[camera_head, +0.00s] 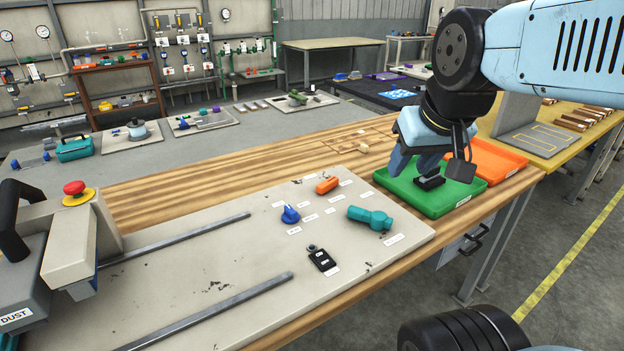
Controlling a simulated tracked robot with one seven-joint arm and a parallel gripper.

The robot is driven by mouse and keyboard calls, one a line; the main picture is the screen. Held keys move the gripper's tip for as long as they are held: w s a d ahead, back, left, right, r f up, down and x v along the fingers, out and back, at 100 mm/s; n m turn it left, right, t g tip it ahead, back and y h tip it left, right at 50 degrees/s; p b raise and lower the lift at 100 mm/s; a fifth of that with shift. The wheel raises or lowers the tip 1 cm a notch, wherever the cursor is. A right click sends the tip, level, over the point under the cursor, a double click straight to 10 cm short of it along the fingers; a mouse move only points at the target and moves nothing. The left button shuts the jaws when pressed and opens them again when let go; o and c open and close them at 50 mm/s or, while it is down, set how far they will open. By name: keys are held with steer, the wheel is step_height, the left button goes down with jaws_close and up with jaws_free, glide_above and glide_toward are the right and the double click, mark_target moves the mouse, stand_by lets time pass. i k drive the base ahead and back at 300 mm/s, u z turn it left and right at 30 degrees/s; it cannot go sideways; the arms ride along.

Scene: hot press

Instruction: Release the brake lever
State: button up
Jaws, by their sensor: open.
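On the grey press board (160,265) sit a teal handle-shaped part (370,218), a blue pointed knob (290,214), an orange block-shaped part (327,185) and a black part with a round end (321,258). Small white labels lie beside them, too small to read, so I cannot tell for sure which part is the brake lever. My gripper (446,176) is open, pointing down over the green tray, up and to the right of the teal part and apart from it. Nothing shows between its fingers.
The green tray (413,199) and an orange tray (508,166) stand at the table's right end. A grey machine head with a red button (74,188) is at the left. Two metal rails (225,308) cross the board. The wooden table (215,172) is mostly clear behind it.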

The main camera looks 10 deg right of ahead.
mark_target(326, 186)
steer(key=u, duration=0.95)
steer(key=k, duration=0.5)
steer(key=z, duration=0.95)
steer(key=i, duration=1)
